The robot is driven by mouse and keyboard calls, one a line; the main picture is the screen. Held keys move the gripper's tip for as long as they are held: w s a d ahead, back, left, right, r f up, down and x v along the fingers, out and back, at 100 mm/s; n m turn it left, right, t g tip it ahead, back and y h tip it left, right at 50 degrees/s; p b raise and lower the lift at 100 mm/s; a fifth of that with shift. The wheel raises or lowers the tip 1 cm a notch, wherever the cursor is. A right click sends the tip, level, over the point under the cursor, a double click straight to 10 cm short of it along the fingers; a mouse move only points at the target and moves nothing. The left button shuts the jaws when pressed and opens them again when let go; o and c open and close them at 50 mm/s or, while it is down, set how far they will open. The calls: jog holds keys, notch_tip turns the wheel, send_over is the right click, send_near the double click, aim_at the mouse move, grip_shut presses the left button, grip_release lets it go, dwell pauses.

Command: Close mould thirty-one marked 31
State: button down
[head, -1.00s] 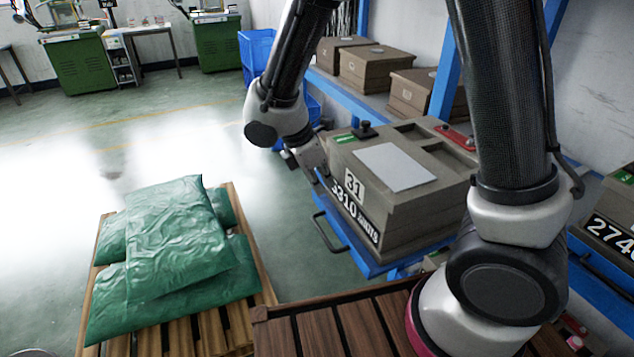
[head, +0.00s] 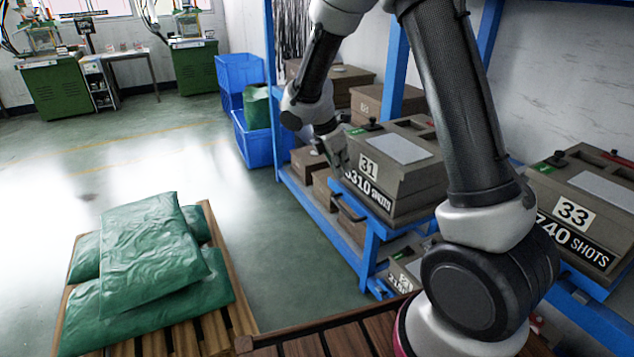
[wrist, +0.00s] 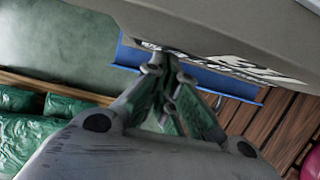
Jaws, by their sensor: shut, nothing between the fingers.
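Mould 31 (head: 410,185) is a grey-brown box with a pale plate on top and "31" and "5310 SHOTS" on its front. It sits on a blue pull-out tray (head: 372,209) with a dark handle (head: 349,207). I cannot tell exactly how far the tray stands out from the rack. My gripper (head: 342,168) is at the left end of the mould's front. In the wrist view my gripper's fingers (wrist: 165,62) are together and empty, close to the mould's front (wrist: 230,35). Whether they touch it or the tray is unclear.
Mould 33 (head: 580,205) stands to the right on the same blue rack (head: 369,262). More brown moulds (head: 352,85) are behind and below. Blue crates (head: 258,140) stand at the back left. Green sacks (head: 150,250) lie on a pallet (head: 226,270). Open floor lies between pallet and rack.

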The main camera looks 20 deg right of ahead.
jog(key=w+d, duration=0.2)
jog(key=d, duration=0.7)
jog(key=w+d, duration=0.2)
jog(key=d, duration=0.8)
jog(key=w+d, duration=0.1)
jog(key=d, duration=0.8)
jog(key=shift+w+d, duration=0.3)
jog(key=shift+w, duration=0.1)
jog(key=shift+r, duration=0.1)
